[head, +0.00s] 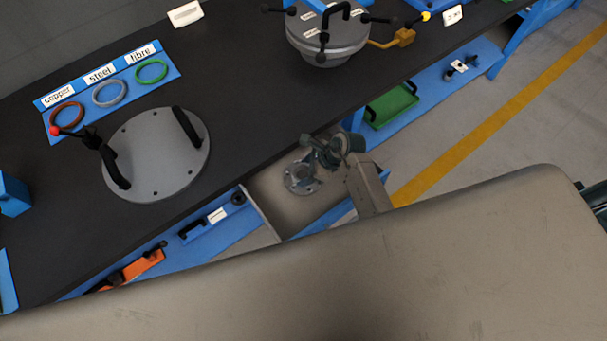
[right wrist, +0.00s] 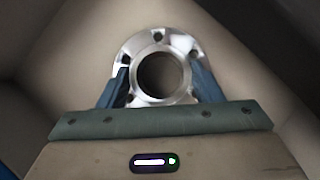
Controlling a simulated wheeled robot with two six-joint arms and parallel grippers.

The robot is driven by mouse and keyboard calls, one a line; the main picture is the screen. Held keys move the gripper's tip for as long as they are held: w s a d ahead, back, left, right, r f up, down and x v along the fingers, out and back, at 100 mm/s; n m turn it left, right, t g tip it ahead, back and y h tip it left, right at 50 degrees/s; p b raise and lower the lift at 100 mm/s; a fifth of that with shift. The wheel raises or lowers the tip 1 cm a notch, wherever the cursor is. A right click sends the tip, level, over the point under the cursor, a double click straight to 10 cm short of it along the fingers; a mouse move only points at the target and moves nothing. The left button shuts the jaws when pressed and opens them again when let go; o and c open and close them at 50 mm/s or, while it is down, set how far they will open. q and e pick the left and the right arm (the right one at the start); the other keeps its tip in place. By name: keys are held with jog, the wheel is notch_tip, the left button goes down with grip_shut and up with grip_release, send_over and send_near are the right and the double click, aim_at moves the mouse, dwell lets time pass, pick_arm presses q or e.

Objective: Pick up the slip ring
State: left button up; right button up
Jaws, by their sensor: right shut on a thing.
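The slip ring (head: 299,180) is a grey metal flange with a round bore and bolt holes. In the head view it is in a beige open bin below the front edge of the bench. My right gripper (head: 313,163) reaches down to it and partly covers it. In the right wrist view the slip ring (right wrist: 160,42) sits between the two blue fingers of my right gripper (right wrist: 161,86), which are shut on it from both sides. Whether it touches the bin floor I cannot tell. My left gripper is out of view.
The dark bench (head: 240,85) holds a grey round cover (head: 155,165) with black handles, a blue gasket board (head: 110,90) and a grey flanged shell (head: 328,40). The bin's walls (right wrist: 270,50) surround the ring. Below are a green tray (head: 392,106) and an orange tool (head: 137,267).

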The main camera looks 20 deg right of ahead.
jog(key=shift+r, duration=0.25)
